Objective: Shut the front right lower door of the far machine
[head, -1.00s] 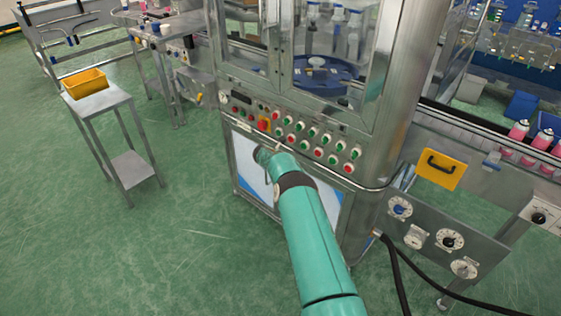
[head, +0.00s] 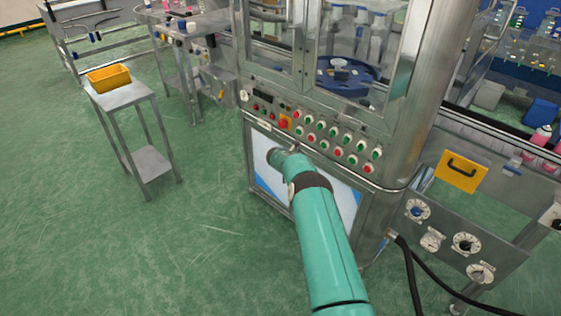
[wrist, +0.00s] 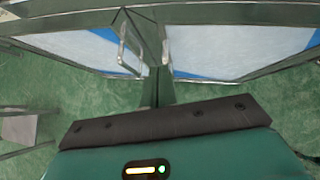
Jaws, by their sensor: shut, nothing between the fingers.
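The machine (head: 325,105) stands ahead in the head view. Its lower front has white and blue panels. The left lower panel (head: 264,168) and the right lower panel (head: 345,203) show on either side of my teal arm. The wrist view shows a left panel (wrist: 75,48) with a bar handle (wrist: 130,45) and a right panel (wrist: 235,50), with a narrow dark strip between. Whether the right lower door stands ajar is hard to tell. My gripper (wrist: 158,78) is shut and empty, close before the middle of the panels.
A row of buttons (head: 335,142) sits above the panels. A control panel with dials (head: 440,240) and black hoses (head: 408,270) are at the right. A metal stand (head: 150,165) with a yellow bin (head: 108,77) is at the left. Green floor is open at front left.

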